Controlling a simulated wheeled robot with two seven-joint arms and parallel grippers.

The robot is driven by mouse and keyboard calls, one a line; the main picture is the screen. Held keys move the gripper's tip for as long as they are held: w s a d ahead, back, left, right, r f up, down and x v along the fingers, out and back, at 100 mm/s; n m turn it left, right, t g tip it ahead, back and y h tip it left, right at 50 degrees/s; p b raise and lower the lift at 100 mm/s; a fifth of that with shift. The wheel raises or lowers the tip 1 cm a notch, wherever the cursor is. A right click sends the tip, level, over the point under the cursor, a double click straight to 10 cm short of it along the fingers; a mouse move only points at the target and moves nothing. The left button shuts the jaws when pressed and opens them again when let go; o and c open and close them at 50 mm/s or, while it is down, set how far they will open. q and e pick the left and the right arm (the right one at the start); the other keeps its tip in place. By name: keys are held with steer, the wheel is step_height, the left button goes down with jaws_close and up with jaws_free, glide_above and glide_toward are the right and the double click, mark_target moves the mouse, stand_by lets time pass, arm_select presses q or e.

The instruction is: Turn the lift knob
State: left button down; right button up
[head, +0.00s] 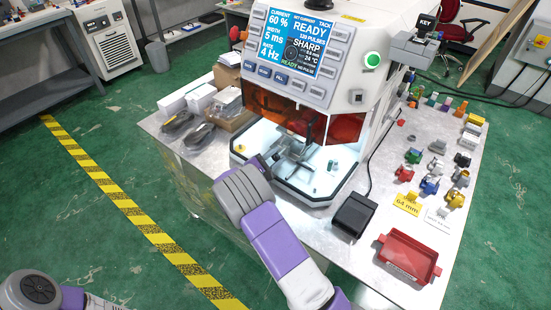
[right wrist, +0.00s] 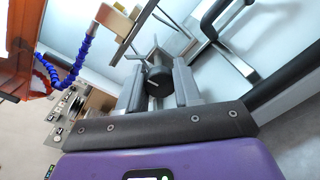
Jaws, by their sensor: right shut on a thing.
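The lift knob (right wrist: 159,76) is a small black cylinder with a white line on its face, seen in the right wrist view. My right gripper (right wrist: 160,88) has one grey finger on either side of it and is shut on it. In the head view my right gripper (head: 279,160) reaches into the open front of the white machine (head: 345,60), under the orange shield. The knob cannot be made out there. My left gripper is out of view; only part of my left arm shows at the lower left.
In the head view a black box (head: 354,214), a red tray (head: 408,256) and several small coloured parts lie on the table to the right.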

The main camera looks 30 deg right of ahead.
steer(key=o, duration=1)
steer(key=shift+o, duration=0.2)
steer(key=p+v, duration=0.1)
steer(key=v, duration=0.6)
steer(key=shift+s+a, duration=0.15)
steer(key=shift+a, duration=0.15)
